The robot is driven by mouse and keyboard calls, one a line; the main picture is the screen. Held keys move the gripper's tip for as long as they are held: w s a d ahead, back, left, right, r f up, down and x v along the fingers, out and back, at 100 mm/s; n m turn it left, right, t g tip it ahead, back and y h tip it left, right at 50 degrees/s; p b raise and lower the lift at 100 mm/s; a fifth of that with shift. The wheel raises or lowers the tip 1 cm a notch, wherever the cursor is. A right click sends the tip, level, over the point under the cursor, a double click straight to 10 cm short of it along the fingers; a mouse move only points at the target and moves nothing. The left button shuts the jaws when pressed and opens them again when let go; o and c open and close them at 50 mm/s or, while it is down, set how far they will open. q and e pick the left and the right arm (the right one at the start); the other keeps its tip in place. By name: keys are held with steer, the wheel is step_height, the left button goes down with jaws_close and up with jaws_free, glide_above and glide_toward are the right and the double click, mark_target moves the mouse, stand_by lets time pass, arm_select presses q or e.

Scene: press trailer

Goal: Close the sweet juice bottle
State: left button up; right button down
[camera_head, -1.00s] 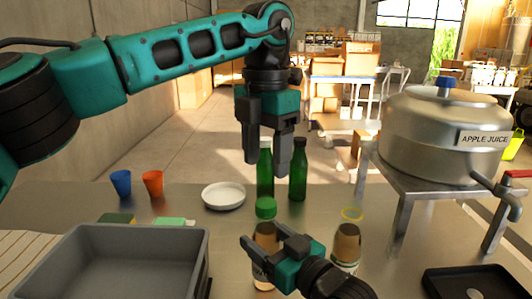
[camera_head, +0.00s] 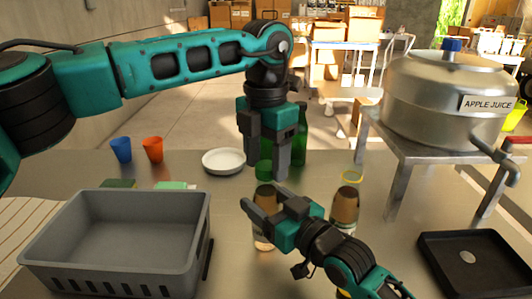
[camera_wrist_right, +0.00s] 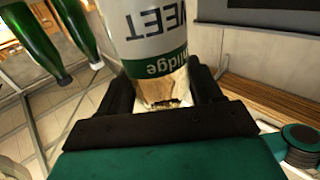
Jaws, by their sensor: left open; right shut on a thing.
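The sweet juice bottle (camera_head: 264,238) stands at the table's front middle, its contents brown near the top. In the right wrist view its white and green label (camera_wrist_right: 150,35) reads "WEET". My right gripper (camera_head: 262,213) is shut around it.
A grey crate (camera_head: 120,245) is at left, a black tray (camera_head: 440,245) at right. Green bottles (camera_head: 300,140), a white plate (camera_head: 223,161), cups and the apple juice pot (camera_head: 445,100) stand behind.

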arm_select(q)
steer(key=shift+c, duration=0.3)
steer(key=c, duration=1)
steer(key=o, duration=1.1)
steer(key=shift+o, duration=0.2)
steer(key=shift+r, duration=0.1)
steer(key=shift+r, duration=2.2)
steer(key=shift+c, duration=0.2)
step_height(320, 180, up, 4)
steer(key=shift+f, duration=0.25)
steer(key=shift+c, duration=0.2)
